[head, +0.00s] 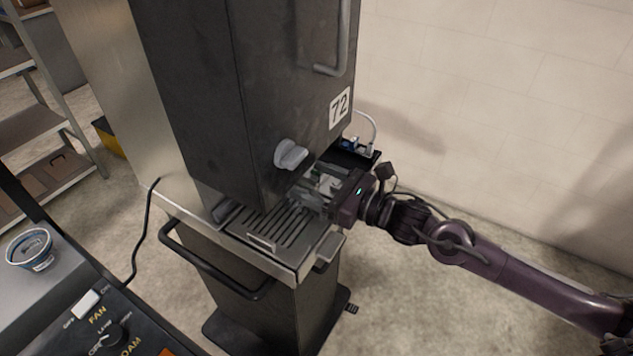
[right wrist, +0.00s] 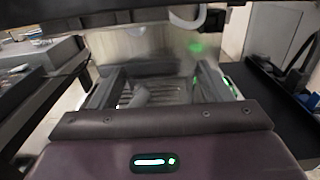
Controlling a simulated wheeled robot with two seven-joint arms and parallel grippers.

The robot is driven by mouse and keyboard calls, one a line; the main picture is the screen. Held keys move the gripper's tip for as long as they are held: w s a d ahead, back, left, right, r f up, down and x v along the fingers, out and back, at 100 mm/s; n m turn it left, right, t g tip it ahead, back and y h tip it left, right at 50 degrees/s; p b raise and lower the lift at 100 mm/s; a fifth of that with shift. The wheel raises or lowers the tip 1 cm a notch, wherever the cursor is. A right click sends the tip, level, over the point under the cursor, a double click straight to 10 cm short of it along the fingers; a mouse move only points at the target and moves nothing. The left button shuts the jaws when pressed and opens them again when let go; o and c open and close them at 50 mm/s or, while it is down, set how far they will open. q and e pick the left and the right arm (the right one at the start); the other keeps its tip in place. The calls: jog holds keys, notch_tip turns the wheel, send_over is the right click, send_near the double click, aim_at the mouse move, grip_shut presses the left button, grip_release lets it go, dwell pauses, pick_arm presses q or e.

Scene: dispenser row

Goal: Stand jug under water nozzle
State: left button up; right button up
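My right gripper (head: 318,190) reaches in from the right, under the dark dispenser (head: 245,90) marked 72 and just above its slotted drip tray (head: 268,228). In the right wrist view its two fingers (right wrist: 158,85) stand wide apart. A pale slanted piece (right wrist: 137,95) shows between them over the tray slots; I cannot tell what it is. I cannot clearly make out a jug in either view. A whitish curved part (right wrist: 188,18), perhaps a nozzle, shows at the top of the right wrist view. My left gripper is not in view.
A grey knob (head: 291,155) sticks out of the dispenser front. A black rail (head: 215,265) runs along the tray stand. A counter with a blue-white cup (head: 30,250) and a control panel (head: 95,325) is at lower left. Open floor lies to the right.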

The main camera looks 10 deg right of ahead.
jog(key=o, duration=0.5)
jog(key=shift+s+d+f, duration=0.15)
jog(key=shift+s+d, duration=0.15)
jog(key=shift+d, duration=0.05)
jog(key=v, duration=0.3)
jog(key=b+v, duration=0.1)
jog(key=v, duration=0.3)
jog(key=shift+a+r+b, duration=0.1)
jog(key=shift+r+b, duration=0.15)
jog(key=shift+b, duration=0.05)
jog(key=shift+s, duration=0.15)
